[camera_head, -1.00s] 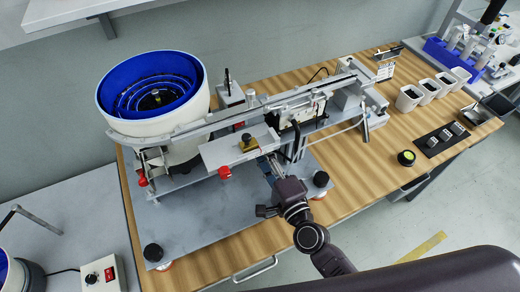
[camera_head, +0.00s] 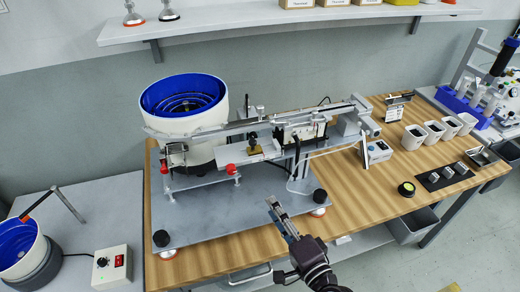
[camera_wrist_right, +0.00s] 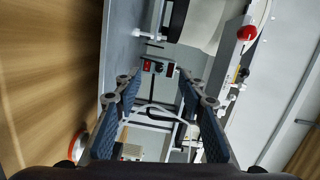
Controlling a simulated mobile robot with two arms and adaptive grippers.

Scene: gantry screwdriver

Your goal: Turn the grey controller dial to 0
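A light controller box (camera_head: 111,266) with a dark round dial (camera_head: 101,262) and a red switch stands on the left bench. My right gripper (camera_head: 275,205) is over the front of the feeder's base plate, apart from both boxes. In the right wrist view its two fingers (camera_wrist_right: 160,76) are spread with nothing held. Small red and dark parts show beyond the fingertips, too small to identify. My left gripper is out of view.
The blue bowl feeder (camera_head: 184,104) and its rail (camera_head: 262,123) fill the wooden table's back. White cups (camera_head: 414,137), a black switch panel (camera_head: 445,175) and a yellow-topped button (camera_head: 406,189) stand on the right. The table's front strip is mostly clear.

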